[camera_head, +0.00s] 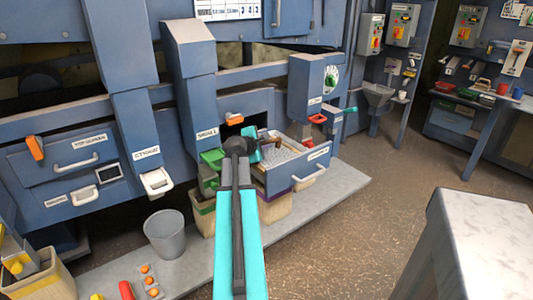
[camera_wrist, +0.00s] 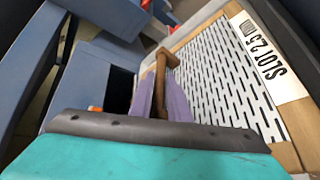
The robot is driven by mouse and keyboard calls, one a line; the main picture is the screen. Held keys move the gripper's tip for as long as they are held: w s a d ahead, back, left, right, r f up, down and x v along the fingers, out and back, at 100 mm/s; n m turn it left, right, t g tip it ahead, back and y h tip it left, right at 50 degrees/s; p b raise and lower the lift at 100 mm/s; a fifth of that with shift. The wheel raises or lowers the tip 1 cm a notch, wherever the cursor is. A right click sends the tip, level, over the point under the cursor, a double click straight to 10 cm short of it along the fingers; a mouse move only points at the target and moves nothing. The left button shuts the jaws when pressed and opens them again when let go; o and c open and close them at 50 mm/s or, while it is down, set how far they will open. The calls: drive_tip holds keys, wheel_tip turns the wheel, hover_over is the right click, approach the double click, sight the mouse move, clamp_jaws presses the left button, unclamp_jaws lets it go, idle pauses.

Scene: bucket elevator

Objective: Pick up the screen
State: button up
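The screen (camera_wrist: 220,70) is a pale slotted plate in a wooden frame, with a white label reading "SLOT 2.5". In the head view, the screen (camera_head: 283,157) lies in a pulled-out blue drawer. A brown handle (camera_wrist: 161,72) stands at the screen's left edge in the wrist view. My gripper (camera_wrist: 163,97) has its purple fingers on either side of this handle. Whether the fingers press on it is unclear. In the head view, my arm partly hides the gripper and the drawer's left side.
The drawer's white front handle (camera_head: 309,176) faces the room. A grey bucket (camera_head: 166,234) stands on the pale ledge. A grey-topped block (camera_head: 480,225) is at the right, with open floor between.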

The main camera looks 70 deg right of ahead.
sight(265, 143)
clamp_jaws()
drive_tip(key=shift+s, duration=0.1)
idle(0.5)
idle(0.7)
drive_tip(key=shift+r, duration=0.2)
wheel_tip(265, 143, up, 10)
drive_tip(key=shift+f, duration=0.15)
idle(0.5)
idle(0.6)
